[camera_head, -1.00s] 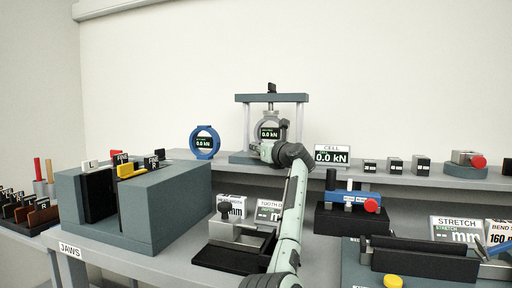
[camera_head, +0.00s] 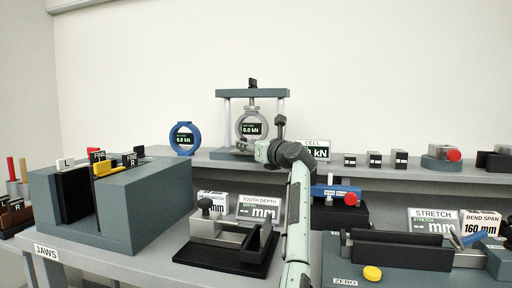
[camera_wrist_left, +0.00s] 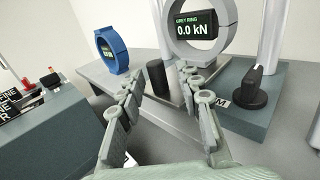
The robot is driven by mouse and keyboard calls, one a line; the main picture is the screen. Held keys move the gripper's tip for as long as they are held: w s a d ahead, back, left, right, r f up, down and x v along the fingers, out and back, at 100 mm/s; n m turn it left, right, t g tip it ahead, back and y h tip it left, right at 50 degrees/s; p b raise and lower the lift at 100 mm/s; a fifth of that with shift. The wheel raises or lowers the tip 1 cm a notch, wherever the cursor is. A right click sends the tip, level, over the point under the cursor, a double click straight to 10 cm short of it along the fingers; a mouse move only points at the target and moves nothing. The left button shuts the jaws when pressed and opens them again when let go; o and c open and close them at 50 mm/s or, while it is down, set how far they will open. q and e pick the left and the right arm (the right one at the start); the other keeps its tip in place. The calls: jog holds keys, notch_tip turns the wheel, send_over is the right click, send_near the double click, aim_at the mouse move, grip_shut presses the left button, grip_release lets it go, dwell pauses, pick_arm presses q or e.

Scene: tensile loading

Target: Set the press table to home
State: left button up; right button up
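The press (camera_head: 284,106) stands on the back shelf, a frame with two posts, a top crossbar and a grey ring (camera_head: 239,124) reading 0.0 kN. In the left wrist view its dark base (camera_wrist_left: 240,128) carries a black pointer knob (camera_wrist_left: 257,88) and a label mostly hidden by my finger. A short black cylinder (camera_wrist_left: 155,77) stands upright beyond and between my fingertips, apart from them. My left gripper (camera_wrist_left: 160,78) is open and empty in front of the press. In the head view my wrist hides part of the base. My right gripper is not in view.
A blue ring (camera_head: 185,138) stands left of the press. A CELL display (camera_head: 320,148), partly hidden by my arm, and several small dark blocks (camera_head: 375,159) are to the right. The lower bench holds a jaws rack (camera_head: 150,205) and a tooth-depth fixture (camera_head: 225,262).

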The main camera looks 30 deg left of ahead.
pick_arm(q)
jog(key=v, duration=0.5)
dwell(0.4)
